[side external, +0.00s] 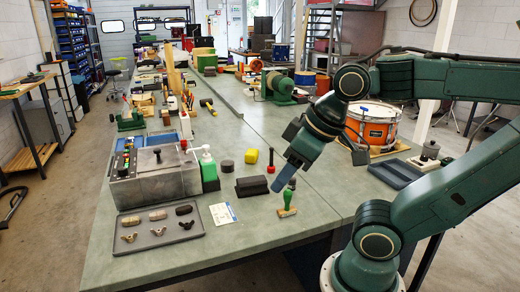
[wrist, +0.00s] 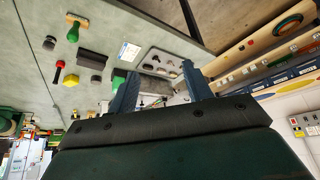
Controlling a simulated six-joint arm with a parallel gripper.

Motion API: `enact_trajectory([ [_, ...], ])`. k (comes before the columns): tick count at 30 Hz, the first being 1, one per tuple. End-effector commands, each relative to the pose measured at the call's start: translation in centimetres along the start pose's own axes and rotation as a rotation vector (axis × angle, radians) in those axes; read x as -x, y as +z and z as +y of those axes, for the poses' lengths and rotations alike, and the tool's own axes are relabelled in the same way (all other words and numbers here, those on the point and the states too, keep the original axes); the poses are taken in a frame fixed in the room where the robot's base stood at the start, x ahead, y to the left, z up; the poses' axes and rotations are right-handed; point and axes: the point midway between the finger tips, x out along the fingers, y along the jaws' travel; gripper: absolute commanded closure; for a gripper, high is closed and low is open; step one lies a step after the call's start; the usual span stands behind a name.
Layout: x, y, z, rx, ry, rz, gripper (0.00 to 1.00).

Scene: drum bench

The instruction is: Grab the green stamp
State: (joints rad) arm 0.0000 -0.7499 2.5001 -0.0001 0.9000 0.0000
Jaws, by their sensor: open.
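The green stamp (side external: 287,201) stands upright on the bench, with a green handle and a wooden base. It also shows at the upper left of the wrist view (wrist: 73,32). My gripper (side external: 277,188) is open and empty. In the side view its blue fingers point down and appear just above and left of the stamp's handle; the gap in depth is hard to judge. In the wrist view my gripper (wrist: 160,70) has its two fingers spread, and the stamp lies outside them, well to the left.
Left of the stamp lie a black block (side external: 252,187), a red-and-black upright tool (side external: 271,160), a yellow block (side external: 251,156) and a white card (side external: 223,214). A grey parts tray (side external: 155,241) is further left. An orange drum (side external: 371,128) and dark tray (side external: 395,173) are right.

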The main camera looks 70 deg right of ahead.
Motion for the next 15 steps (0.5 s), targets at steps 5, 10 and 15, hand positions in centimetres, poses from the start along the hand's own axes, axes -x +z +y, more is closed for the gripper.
enact_trajectory([
  [5, -0.1, -0.1, 0.1, 0.005, 0.005, -0.007, 0.50],
  [10, -0.8, -0.8, 0.8, 0.027, 0.028, -0.042, 0.50],
  [15, -2.1, -1.8, 2.0, 0.074, 0.071, -0.112, 0.50],
])
